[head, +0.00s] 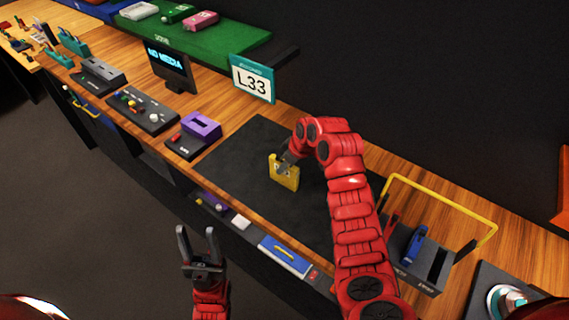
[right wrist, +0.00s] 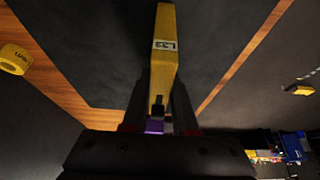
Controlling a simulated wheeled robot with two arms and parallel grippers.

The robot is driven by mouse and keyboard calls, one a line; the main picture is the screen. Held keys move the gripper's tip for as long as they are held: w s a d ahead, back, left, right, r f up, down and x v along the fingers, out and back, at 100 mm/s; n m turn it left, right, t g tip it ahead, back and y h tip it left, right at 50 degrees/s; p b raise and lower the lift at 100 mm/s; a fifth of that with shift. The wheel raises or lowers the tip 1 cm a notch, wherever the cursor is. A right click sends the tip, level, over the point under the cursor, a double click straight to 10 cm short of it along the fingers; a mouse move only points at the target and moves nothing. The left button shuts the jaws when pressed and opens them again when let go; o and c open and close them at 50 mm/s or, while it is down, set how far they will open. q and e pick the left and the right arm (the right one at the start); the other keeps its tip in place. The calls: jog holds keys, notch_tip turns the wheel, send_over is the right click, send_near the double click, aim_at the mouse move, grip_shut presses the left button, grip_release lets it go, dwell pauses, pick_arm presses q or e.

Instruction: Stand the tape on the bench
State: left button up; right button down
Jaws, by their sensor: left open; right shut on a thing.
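The yellow tape (head: 285,178) is upright over the dark mat (head: 240,150) on the wooden bench (head: 275,111). My right gripper (head: 283,166) is shut on it from behind and above. In the right wrist view the tape (right wrist: 164,60) is seen edge-on between the fingers, with a small white label reading "L33". I cannot tell whether its lower edge touches the mat. My left gripper (head: 201,245) is open and empty, in front of the bench over the floor.
A sign reading L33 (head: 252,79) stands behind the mat. A purple-topped device (head: 200,128) and a button box (head: 143,110) stand left of it. A dark holder with a yellow bar (head: 440,200) stands at the right. The mat around the tape is clear.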

jog(key=shift+f, duration=0.15)
jog(key=c, duration=0.7)
grip_release()
jog(key=shift+r, duration=0.25)
jog(key=b+v, duration=0.2)
jog(key=v, duration=0.4)
jog(key=shift+d+r, duration=0.2)
jog(key=shift+r, duration=0.15)
jog(key=p+v, duration=0.2)
jog(key=v, duration=0.2)
jog(key=shift+s+d+r, duration=0.2)
jog(key=shift+r, duration=0.25)
